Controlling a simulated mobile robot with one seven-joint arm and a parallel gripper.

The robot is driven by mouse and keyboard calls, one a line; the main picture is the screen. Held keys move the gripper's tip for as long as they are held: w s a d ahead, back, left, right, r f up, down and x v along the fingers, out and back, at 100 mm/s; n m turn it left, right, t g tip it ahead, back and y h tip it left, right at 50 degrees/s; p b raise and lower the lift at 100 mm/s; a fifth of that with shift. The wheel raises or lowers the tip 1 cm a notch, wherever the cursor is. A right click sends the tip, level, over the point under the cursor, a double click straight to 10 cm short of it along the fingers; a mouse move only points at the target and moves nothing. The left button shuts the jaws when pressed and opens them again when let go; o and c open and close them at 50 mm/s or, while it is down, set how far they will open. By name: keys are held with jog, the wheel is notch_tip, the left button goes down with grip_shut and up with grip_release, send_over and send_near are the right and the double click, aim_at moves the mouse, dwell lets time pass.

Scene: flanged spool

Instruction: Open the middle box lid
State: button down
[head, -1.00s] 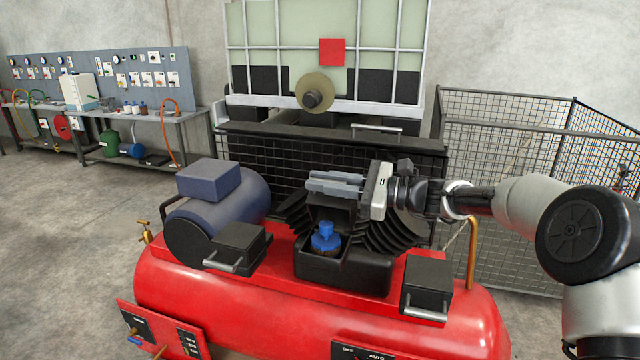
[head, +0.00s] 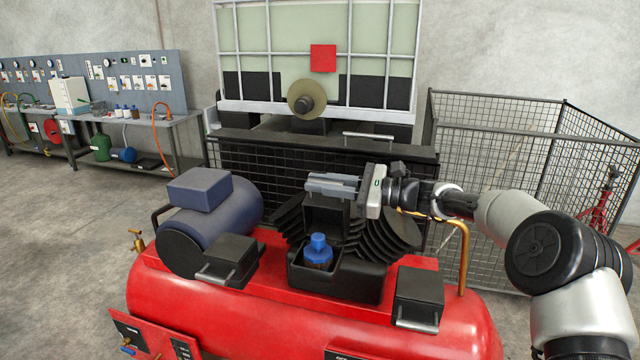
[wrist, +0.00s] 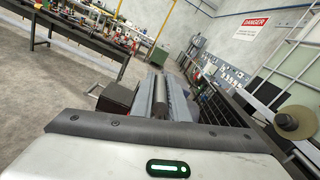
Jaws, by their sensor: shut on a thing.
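The middle box (head: 352,285) is a black box on the red compressor, with its front part open. A blue-capped bottle (head: 318,250) stands inside. Its dark lid (head: 328,216) is raised steeply at the back of the opening. My gripper (head: 333,186) is at the lid's upper edge, reaching in from the right with its grey fingers pointing left. It is shut on the lid's handle, which the fingers mostly hide in the head view. In the wrist view a dark bar (wrist: 160,100) shows between the fingers.
Closed black boxes with handles sit left (head: 228,260) and right (head: 419,292) of the middle box. A blue motor (head: 215,205) is at the left and black cooling fins (head: 385,230) are close behind. A wire cage (head: 490,190) and a spool (head: 306,98) are farther back.

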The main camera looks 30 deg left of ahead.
jog(key=c, duration=1.7)
grip_release()
jog(key=shift+c, duration=0.2)
jog(key=shift+d, duration=0.1)
jog(key=b+v, duration=0.2)
jog(key=v, duration=1.5)
jog(key=shift+w+b, duration=0.15)
jog(key=shift+b, duration=0.2)
jog(key=shift+d+r, duration=0.1)
